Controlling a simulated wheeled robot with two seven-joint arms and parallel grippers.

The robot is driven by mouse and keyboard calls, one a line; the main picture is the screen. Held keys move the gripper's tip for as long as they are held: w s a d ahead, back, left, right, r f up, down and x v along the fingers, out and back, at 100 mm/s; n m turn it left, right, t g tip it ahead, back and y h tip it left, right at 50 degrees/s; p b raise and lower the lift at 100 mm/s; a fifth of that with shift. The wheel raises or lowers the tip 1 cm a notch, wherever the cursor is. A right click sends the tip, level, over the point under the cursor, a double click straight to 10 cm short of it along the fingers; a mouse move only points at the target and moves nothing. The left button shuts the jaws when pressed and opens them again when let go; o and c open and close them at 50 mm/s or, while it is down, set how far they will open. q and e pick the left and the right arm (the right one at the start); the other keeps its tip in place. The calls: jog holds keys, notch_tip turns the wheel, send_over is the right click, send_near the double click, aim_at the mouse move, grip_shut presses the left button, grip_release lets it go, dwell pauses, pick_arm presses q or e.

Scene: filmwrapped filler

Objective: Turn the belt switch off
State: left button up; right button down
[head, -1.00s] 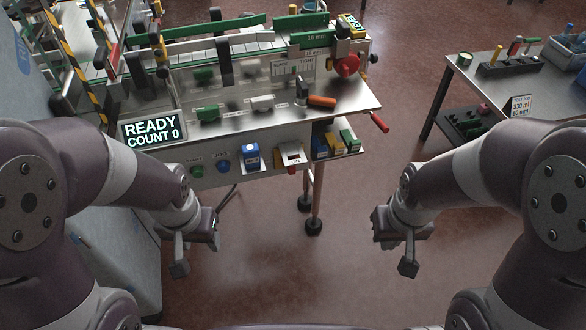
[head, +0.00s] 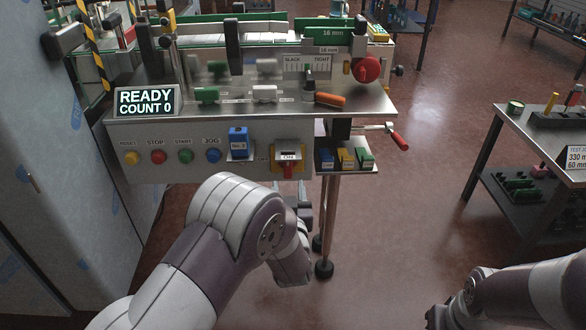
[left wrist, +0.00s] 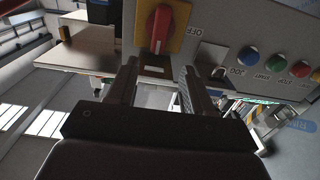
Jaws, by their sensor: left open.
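The belt switch is a red knob (head: 288,171) on a yellow plate at the right of the front panel, with an ON label above it. In the left wrist view the red knob (left wrist: 158,28) shows upside down on its yellow plate, with an OFF label beside it. My left gripper (left wrist: 158,70) is open and empty, its fingers pointing towards the switch but apart from it. In the head view the left gripper (head: 305,205) is mostly hidden behind my wrist, below the switch. My right gripper (head: 436,318) is at the bottom edge, mostly cut off.
Yellow, red, green and blue buttons (head: 185,156) line the panel left of the switch, with a blue block (head: 238,142). A small shelf of coloured blocks (head: 345,158) and a red-handled crank (head: 398,140) are to the right. The display (head: 146,102) reads READY COUNT 0.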

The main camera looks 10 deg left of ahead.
aim_at(288, 164)
pick_arm(q)
jog(key=b+x, duration=0.1)
jog(key=x, duration=0.9)
jog(key=shift+w+d+f, duration=0.1)
jog(key=shift+w, duration=0.05)
grip_shut()
